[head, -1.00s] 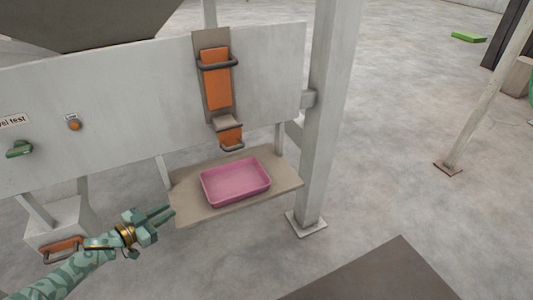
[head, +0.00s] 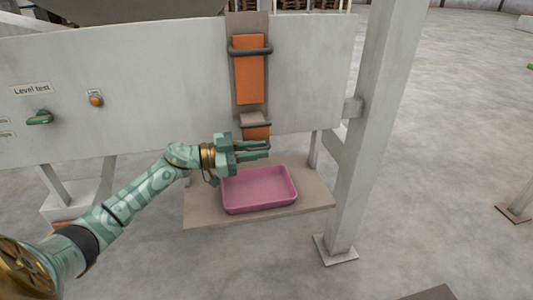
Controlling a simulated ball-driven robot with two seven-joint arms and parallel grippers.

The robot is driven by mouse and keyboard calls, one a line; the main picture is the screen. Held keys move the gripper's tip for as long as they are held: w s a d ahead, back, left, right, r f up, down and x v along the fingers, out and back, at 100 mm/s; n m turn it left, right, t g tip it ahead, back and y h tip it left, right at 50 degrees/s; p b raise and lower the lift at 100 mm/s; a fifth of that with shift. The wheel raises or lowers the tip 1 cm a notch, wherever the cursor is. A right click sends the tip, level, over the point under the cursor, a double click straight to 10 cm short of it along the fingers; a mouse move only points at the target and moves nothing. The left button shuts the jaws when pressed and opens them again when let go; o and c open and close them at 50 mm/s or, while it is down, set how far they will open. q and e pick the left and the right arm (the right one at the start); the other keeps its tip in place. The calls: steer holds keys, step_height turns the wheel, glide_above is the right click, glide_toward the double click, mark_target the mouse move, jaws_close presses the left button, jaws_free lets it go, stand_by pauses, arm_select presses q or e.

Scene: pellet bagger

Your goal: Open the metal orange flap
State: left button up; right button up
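A tall orange metal flap (head: 249,75) is mounted upright on a grey-brown backing on the white panel, with a dark bar handle (head: 250,51) across its upper part. Below it is a smaller orange flap (head: 256,133) under a beige chute piece, with dark bars at its top and bottom; it hangs closed as far as I can see. My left gripper (head: 267,149) is at the lower edge of the small flap, above the pink tray, its fingers pointing right. The fingers look apart with nothing between them. It partly hides the flap's lower bar; contact cannot be told. My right gripper is out of view.
A pink tray (head: 260,207) rests on a beige shelf (head: 310,199) below the flaps. A white post (head: 362,150) stands to the right. A green handle (head: 40,118) and an orange button (head: 96,101) are on the panel at left. The floor to the right is open.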

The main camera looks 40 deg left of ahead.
arm_select(q)
steer(key=shift+x, duration=1.05)
jaws_close()
steer(key=shift+r, duration=0.1)
